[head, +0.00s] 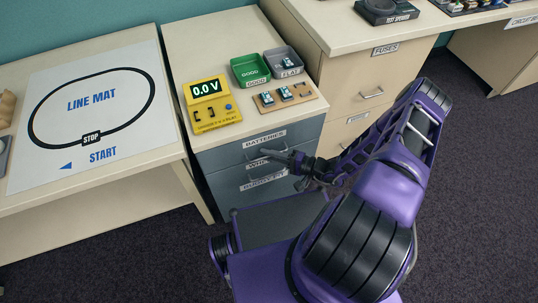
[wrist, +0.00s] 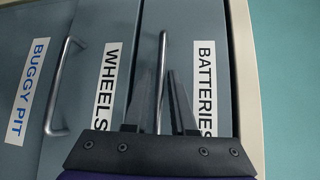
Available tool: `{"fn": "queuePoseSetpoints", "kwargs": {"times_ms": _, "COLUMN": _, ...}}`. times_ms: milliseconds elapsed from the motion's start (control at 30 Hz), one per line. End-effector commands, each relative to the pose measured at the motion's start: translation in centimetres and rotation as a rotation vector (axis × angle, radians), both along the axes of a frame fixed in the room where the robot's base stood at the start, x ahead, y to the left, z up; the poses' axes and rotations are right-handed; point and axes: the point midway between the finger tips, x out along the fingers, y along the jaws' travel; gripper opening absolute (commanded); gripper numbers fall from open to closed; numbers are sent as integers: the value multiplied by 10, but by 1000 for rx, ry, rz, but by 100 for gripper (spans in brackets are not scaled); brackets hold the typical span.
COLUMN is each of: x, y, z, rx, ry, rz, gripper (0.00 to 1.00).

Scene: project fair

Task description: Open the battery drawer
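The battery drawer is the top grey drawer, labelled BATTERIES (head: 264,141); its front looks flush with the cabinet, so it looks shut. Its label also shows in the wrist view (wrist: 206,88). Its bar handle (wrist: 162,50) runs between the WHEELS and BATTERIES labels. My gripper (head: 292,158) is at the drawer front, reaching from the right. In the wrist view, the fingers of my gripper (wrist: 160,75) stand on both sides of the handle, with a narrow gap visible on each side. The handle is partly hidden by my gripper in the head view.
The WHEELS and BUGGY PIT (head: 264,182) drawers are below. On the cabinet top are a yellow meter (head: 212,104) reading 0.0 V, a green bin (head: 250,70), a grey bin (head: 284,63) and a small board (head: 285,96). A line mat (head: 95,112) lies left.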

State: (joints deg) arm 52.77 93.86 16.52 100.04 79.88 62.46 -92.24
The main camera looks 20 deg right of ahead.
Motion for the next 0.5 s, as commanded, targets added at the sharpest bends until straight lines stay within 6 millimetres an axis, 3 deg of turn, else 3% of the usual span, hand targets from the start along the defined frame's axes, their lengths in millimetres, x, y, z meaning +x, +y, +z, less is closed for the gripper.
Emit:
{"fn": "queuePoseSetpoints", "kwargs": {"times_ms": 33, "x": 0, "y": 0, "z": 0, "rx": 0, "ry": 0, "rz": 0, "gripper": 15}}
{"fn": "queuePoseSetpoints", "kwargs": {"times_ms": 133, "x": 0, "y": 0, "z": 0, "rx": 0, "ry": 0, "rz": 0, "gripper": 0}}
{"fn": "queuePoseSetpoints", "kwargs": {"times_ms": 500, "x": 0, "y": 0, "z": 0, "rx": 0, "ry": -1, "rz": 0, "gripper": 0}}
